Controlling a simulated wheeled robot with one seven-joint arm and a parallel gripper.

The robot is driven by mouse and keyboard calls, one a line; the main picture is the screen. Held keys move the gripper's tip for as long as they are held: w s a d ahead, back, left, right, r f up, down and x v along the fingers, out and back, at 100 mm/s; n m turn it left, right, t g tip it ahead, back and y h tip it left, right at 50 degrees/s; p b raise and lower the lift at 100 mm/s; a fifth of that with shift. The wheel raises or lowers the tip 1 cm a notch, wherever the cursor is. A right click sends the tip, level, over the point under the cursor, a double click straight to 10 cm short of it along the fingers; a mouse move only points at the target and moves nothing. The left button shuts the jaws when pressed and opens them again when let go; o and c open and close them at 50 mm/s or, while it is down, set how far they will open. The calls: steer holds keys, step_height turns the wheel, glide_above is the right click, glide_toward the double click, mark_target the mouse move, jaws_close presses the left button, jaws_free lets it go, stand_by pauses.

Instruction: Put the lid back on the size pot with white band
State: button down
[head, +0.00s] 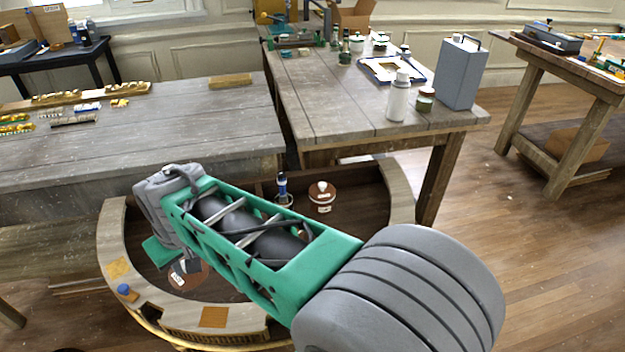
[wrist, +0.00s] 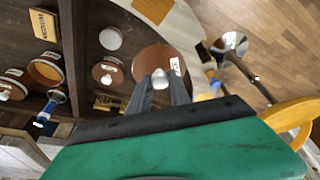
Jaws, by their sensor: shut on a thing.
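A round brown lid (wrist: 150,57) with a pale knob is between my gripper's fingertips (wrist: 160,84) in the wrist view. My gripper is shut on the knob. In the head view my gripper (head: 186,267) is low over the left part of the curved console, and brown shows around it. Left of the lid in the wrist view are a brown round piece (wrist: 104,79) with a pale knob and label, and a round white-topped piece (wrist: 111,39). I cannot tell which pot has the white band, or whether the held lid touches anything beneath.
The console's curved pale rim (head: 401,190) surrounds the dark recess. A brown lidded pot (head: 322,191) and a blue-tipped upright tool (head: 282,184) stand at its back. A small blue-topped item (head: 124,290) sits on the left rim. Grey workbenches (head: 190,125) stand behind.

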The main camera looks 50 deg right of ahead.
steer(key=w+d+n+y+p, duration=0.1)
steer(key=w+d+n+p, duration=0.15)
steer(key=d, duration=0.55)
steer(key=w+d+n+y+p, duration=0.1)
steer(key=w+d+n+p, duration=0.15)
steer(key=d, duration=0.65)
steer(key=s+d+f+n+g+p, duration=0.1)
steer(key=s+d+f+n, duration=0.15)
steer(key=d, duration=0.45)
steer(key=s+d+f+n, duration=0.1)
steer(key=d+n, duration=0.2)
steer(key=d, duration=0.5)
steer(key=shift+y, duration=0.3)
steer(key=shift+w+f+b, duration=0.15)
steer(key=shift+f+b, duration=0.95)
steer(key=shift+f, duration=0.45)
steer(key=shift+w+f+b, duration=0.1)
steer(key=shift+f+b, duration=1)
steer(key=shift+f, duration=0.4)
steer(key=shift+s, duration=0.15)
steer(key=shift+f+b, duration=0.15)
steer(key=shift+b, duration=0.55)
steer(key=c, duration=1.1)
jaws_free()
